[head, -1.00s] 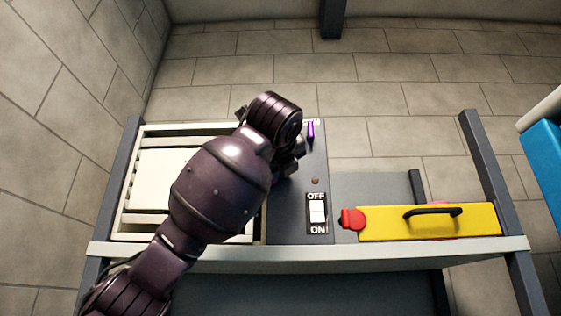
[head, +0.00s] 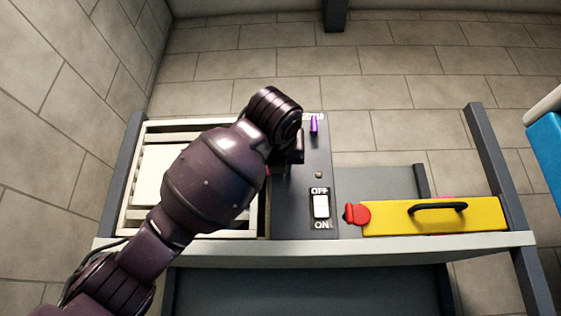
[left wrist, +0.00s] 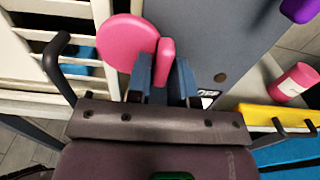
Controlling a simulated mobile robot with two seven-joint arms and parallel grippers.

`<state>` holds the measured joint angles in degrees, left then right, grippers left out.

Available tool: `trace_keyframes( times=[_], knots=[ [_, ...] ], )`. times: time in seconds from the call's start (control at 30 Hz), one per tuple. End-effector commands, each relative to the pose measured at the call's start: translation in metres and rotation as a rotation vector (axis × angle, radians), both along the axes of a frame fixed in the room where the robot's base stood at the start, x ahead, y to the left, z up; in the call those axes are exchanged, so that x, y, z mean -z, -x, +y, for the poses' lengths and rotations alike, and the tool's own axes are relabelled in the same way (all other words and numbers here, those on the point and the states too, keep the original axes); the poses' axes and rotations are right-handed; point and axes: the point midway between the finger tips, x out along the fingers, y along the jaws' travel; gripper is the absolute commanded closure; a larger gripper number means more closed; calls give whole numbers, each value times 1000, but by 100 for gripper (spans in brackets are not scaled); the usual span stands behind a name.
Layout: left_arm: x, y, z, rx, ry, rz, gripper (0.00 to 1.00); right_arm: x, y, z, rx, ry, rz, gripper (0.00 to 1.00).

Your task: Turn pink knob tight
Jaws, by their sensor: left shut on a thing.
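The pink knob (left wrist: 126,42) shows in the left wrist view as a round disc with a raised grip bar (left wrist: 165,60), on the grey panel (left wrist: 215,40). My left gripper (left wrist: 166,75) has its two blue-grey fingers around the grip bar and is shut on it. In the head view my left gripper (head: 288,160) is over the left part of the panel, and my arm hides nearly all of the knob. I cannot tell how tight the knob is. My right gripper is not in view.
The panel carries an OFF/ON switch (head: 320,206) and a purple lever (head: 314,124). A slatted cream frame (head: 150,140) lies left. A yellow box (head: 390,218) with a black handle and red latch (head: 357,215) lies right. A blue object (head: 546,165) stands at the right edge.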

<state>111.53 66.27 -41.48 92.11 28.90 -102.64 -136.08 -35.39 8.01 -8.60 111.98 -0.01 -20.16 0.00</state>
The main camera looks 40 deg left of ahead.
Motion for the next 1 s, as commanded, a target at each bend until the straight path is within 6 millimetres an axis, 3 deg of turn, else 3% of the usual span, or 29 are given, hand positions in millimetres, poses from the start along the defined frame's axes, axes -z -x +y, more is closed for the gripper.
trace_keyframes(
  times=[0.37, 0.4, 0.5, 0.83, 1.0],
  knots=[
    [2, -1, 0, 0, -3, 7, 100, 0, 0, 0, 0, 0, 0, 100],
    [2, -1, 0, 0, -3, 7, 74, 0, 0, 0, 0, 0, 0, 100],
    [1, -1, 0, 0, -4, 6, 61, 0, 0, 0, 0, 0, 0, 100],
    [0, 2, -2, 1, -3, 2, 61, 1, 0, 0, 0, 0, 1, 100],
    [1, 18, -12, 3, -5, 0, 61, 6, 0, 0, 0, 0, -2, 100]
  ],
)
